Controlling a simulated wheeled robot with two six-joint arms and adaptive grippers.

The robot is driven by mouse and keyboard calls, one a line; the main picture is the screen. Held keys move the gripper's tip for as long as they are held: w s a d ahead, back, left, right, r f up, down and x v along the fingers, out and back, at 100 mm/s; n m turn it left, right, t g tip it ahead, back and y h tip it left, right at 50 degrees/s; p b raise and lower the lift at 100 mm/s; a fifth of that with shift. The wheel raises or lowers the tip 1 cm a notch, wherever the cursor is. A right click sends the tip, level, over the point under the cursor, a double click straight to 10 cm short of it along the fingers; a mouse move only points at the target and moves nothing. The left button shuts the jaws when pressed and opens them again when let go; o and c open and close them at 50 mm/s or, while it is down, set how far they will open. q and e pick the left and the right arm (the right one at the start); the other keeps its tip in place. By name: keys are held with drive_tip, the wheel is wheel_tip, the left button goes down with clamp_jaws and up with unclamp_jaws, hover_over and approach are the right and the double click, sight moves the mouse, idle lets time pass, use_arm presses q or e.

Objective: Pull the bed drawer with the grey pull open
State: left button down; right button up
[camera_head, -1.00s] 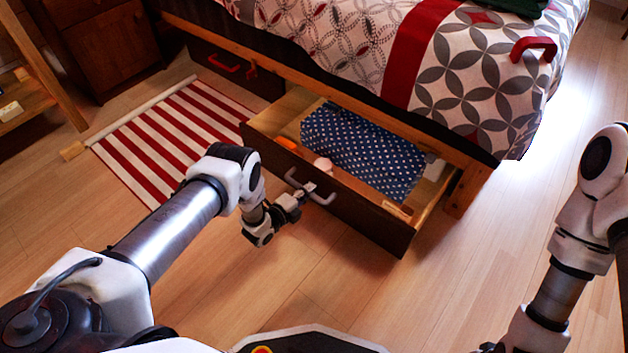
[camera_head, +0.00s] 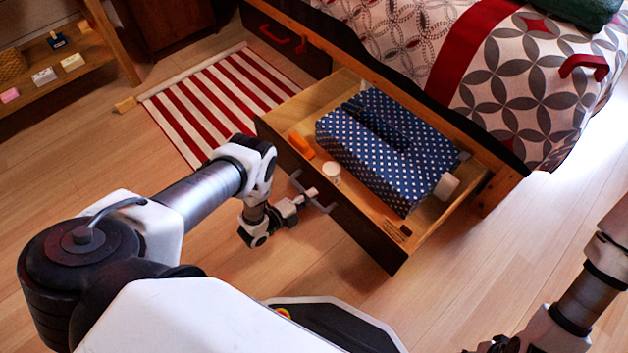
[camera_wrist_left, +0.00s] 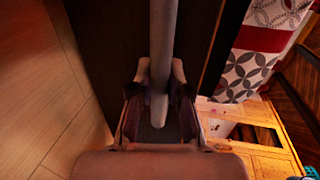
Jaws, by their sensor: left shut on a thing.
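The bed drawer (camera_head: 372,232) with the grey pull stands well out from under the bed, its inside open to view. My left gripper (camera_head: 305,197) is shut on the grey pull (camera_head: 327,209) at the drawer's dark front. In the left wrist view the grey pull (camera_wrist_left: 163,40) runs between the two fingers (camera_wrist_left: 160,105). In the drawer lie a blue polka-dot cloth item (camera_head: 395,150), an orange object (camera_head: 301,145), a white round object (camera_head: 331,172) and a white piece (camera_head: 446,186). My right gripper (camera_head: 492,346) is cut off at the bottom edge.
Another bed drawer (camera_head: 285,48) with red pulls (camera_head: 275,35) is shut at the left. A red-and-white striped rug (camera_head: 215,100) lies left of the open drawer. The bed (camera_head: 520,90) is behind. A shelf with small items (camera_head: 55,75) is far left. The wooden floor (camera_head: 470,270) at right is clear.

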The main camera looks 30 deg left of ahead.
idle(0.3)
use_arm(q)
drive_tip(key=c, duration=1.1)
unclamp_jaws()
drive_tip(key=v, duration=1.2)
